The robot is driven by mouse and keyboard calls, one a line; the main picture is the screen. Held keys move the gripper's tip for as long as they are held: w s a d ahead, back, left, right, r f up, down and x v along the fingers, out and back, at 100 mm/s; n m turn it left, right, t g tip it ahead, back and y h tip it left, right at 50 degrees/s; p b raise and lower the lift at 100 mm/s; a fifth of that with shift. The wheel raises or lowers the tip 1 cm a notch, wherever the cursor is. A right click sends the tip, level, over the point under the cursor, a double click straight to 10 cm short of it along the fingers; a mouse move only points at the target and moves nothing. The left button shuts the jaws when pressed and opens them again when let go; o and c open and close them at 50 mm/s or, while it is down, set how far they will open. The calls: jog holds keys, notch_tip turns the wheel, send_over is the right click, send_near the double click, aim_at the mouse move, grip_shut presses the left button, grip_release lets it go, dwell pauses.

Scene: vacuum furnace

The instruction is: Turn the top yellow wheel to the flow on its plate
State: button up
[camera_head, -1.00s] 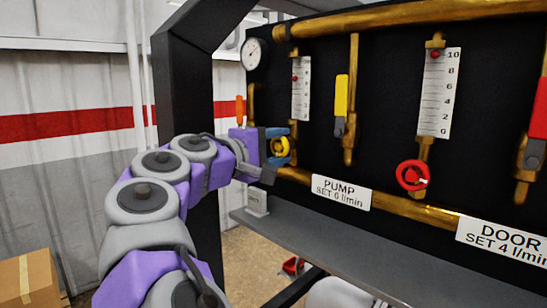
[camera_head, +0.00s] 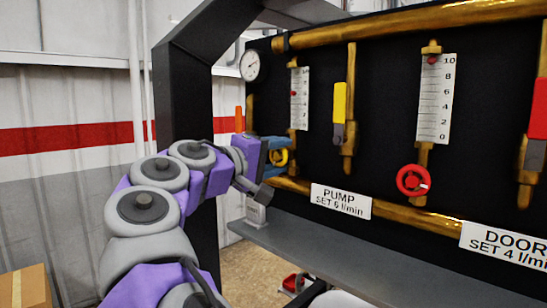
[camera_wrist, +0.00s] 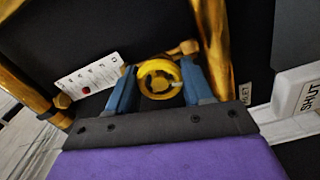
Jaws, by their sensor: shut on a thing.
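The yellow wheel (camera_head: 280,157) sits at the foot of the left flow gauge (camera_head: 299,98). My gripper (camera_head: 279,151) is shut on it. In the wrist view, my blue fingers (camera_wrist: 160,84) lie on either side of the yellow wheel (camera_wrist: 158,80), whose ring and hub show. The PUMP plate (camera_head: 341,201) reads SET 6 l/min. The red float (camera_head: 293,93) stands a little above mid-scale, roughly near 6; the small numbers are hard to read. The gauge scale also shows tilted in the wrist view (camera_wrist: 100,73).
A red wheel (camera_head: 413,180) is under the right gauge (camera_head: 437,97), with a DOOR plate (camera_head: 505,243) below. A yellow-handled valve (camera_head: 340,103) stands between the gauges. A brass pipe (camera_head: 390,211) and grey ledge (camera_head: 350,257) run below. A SHUT label (camera_wrist: 311,97) shows in the wrist view.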

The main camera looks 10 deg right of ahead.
jog(key=o, duration=0.7)
jog(key=shift+c, duration=0.2)
jog(key=o, duration=0.3)
jog(key=shift+w+d+f, duration=0.15)
jog(key=shift+w+d, duration=0.05)
jog(key=shift+w, duration=0.3)
jog(key=shift+o, duration=0.4)
jog(key=shift+s, duration=0.15)
jog(key=shift+r, duration=0.2)
